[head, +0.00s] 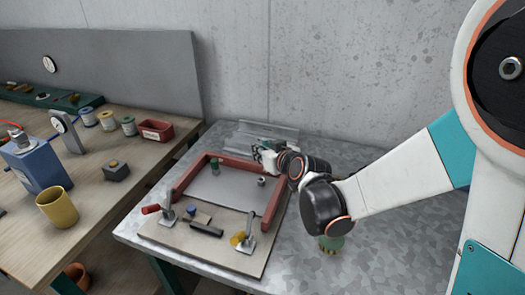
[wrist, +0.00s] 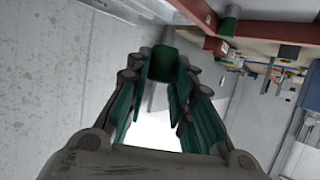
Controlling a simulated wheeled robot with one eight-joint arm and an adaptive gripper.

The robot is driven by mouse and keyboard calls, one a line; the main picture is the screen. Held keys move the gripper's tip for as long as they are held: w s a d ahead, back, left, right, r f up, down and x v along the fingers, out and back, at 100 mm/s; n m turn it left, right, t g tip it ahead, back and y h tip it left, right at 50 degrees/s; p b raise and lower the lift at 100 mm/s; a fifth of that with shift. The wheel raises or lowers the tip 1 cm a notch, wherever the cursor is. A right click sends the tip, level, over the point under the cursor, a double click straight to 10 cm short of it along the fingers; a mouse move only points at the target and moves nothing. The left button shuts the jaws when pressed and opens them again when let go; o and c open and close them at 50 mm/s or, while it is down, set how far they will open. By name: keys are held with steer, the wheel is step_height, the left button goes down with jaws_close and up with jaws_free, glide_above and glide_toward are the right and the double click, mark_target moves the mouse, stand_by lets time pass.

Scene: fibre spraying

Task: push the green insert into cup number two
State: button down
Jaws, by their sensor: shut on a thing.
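My gripper (wrist: 162,75) is shut on a green insert (wrist: 161,62), which sits between the fingertips in the wrist view. In the head view my gripper (head: 260,152) is at the back right corner of the red frame, above it or just behind it; the insert is too small to make out there. A small grey cup (head: 262,181) stands on the grey plate (head: 225,190) inside the frame, just below my gripper in the picture. I cannot read any cup numbers.
The red frame (head: 183,178) sits on a board with two clamps, one with a red handle (head: 151,209), one yellow (head: 238,238). A clear sheet (head: 268,135) lies behind. The metal table's (head: 400,225) right side is mostly bare.

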steer(key=shift+f+b, duration=2.5)
steer(key=shift+f, duration=0.45)
steer(key=shift+f+b, duration=0.85)
steer(key=shift+b, duration=0.15)
steer(key=shift+f, duration=0.7)
steer(key=c, duration=1.3)
jaws_free()
steer(key=shift+s, duration=0.15)
